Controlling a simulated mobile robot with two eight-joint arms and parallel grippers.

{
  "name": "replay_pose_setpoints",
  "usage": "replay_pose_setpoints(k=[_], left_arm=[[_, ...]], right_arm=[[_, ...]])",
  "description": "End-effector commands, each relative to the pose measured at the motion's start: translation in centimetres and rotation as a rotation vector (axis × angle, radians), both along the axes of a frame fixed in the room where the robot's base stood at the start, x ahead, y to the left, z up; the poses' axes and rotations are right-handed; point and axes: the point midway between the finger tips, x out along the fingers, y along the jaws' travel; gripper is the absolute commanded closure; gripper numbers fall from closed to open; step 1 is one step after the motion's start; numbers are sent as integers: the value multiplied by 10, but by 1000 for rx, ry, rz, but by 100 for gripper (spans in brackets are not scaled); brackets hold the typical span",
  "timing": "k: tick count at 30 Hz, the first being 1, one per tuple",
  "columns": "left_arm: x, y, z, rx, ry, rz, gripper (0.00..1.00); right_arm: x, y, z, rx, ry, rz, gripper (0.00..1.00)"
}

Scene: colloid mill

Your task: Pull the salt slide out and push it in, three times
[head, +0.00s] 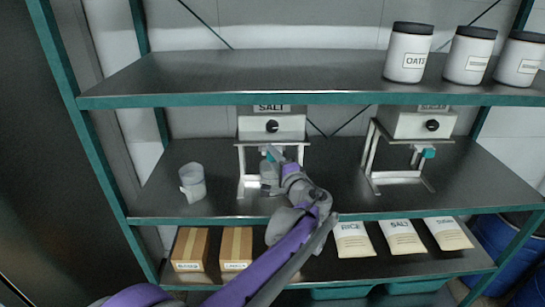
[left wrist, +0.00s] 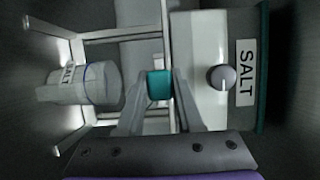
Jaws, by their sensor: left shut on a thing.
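The salt dispenser (head: 272,126) is a pale box labelled SALT with a black knob, on a metal stand on the middle shelf. In the left wrist view the dispenser (left wrist: 205,65) appears turned sideways. My left gripper (head: 270,158) is at the front of the stand, below the box. Its fingers are shut on the teal handle of the salt slide (left wrist: 159,86). How far the slide is out is hard to tell. A clear container labelled SALT (left wrist: 88,84) stands under the dispenser; in the head view my gripper partly hides it. My right gripper is not in view.
A second dispenser (head: 418,123) with a teal handle (head: 429,153) stands to the right. A clear cup (head: 193,182) stands to the left on the middle shelf (head: 330,190). Jars (head: 409,52) are above; boxes (head: 190,249) and labelled bags (head: 353,239) are below.

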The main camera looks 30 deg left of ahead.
Motion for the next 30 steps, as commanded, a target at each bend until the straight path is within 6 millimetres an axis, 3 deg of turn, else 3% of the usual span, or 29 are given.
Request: replay_pose_setpoints(k=[22, 30], left_arm=[[-1, -1, 0, 0, 0, 0, 100], [-32, -21, 0, -1, 1, -2, 100]], right_arm=[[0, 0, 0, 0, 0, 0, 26], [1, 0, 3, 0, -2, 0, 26]])
